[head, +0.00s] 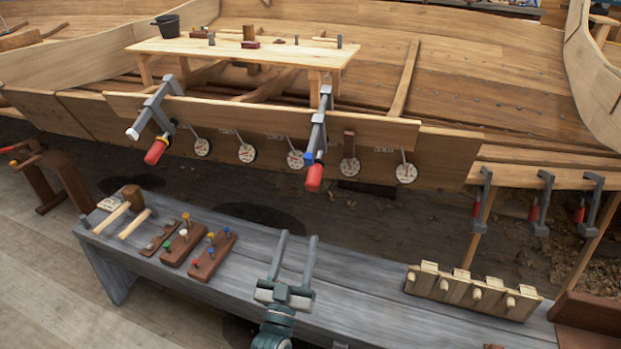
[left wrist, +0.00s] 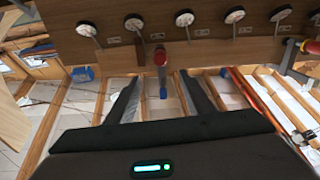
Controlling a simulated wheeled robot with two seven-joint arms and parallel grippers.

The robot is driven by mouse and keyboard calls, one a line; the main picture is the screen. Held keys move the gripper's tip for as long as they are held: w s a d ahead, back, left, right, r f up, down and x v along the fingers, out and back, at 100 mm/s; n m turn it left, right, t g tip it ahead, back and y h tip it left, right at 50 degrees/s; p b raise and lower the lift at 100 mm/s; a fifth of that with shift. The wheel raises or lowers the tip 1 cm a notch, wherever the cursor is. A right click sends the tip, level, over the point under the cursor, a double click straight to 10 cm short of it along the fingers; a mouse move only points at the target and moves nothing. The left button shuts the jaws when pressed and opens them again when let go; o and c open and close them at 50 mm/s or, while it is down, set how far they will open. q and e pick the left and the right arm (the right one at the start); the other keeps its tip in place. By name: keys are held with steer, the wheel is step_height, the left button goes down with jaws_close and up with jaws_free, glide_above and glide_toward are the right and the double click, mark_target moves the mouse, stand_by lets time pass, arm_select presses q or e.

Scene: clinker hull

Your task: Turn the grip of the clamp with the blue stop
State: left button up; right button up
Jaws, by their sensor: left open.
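The clamp with the blue stop (head: 320,121) hangs on the upper plank edge, right of the hull's middle. Its blue stop (head: 309,156) sits beside its red grip (head: 314,178), at the lower end. In the left wrist view the red grip (left wrist: 160,57) and a blue part (left wrist: 163,92) show between my fingers. My left gripper (head: 298,236) is open and empty, over the grey bench, below and in front of the grip, apart from it. My right gripper is not in view.
Several round dials (head: 246,153) hang along the plank (head: 250,118) behind the clamps. The grey bench (head: 350,290) bears a mallet, peg blocks (head: 212,257) and a wooden rack (head: 470,291). Smaller clamps (head: 543,203) hang at the right. Between bench and hull is open floor.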

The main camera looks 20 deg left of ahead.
mark_target(311, 189)
arm_select(q)
steer(key=shift+w, duration=0.1)
steer(key=p+x, duration=0.2)
steer(key=x, duration=1.3)
steer(key=shift+w+r, duration=0.15)
steer(key=shift+w, duration=0.1)
steer(key=shift+p+x, duration=0.3)
steer(key=shift+x, duration=0.5)
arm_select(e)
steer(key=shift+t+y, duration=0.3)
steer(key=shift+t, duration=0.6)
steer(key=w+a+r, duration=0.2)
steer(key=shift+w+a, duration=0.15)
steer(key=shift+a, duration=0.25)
arm_select(q)
steer(key=shift+c, duration=0.3)
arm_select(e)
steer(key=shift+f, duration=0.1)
arm_select(q)
steer(key=c, duration=1)
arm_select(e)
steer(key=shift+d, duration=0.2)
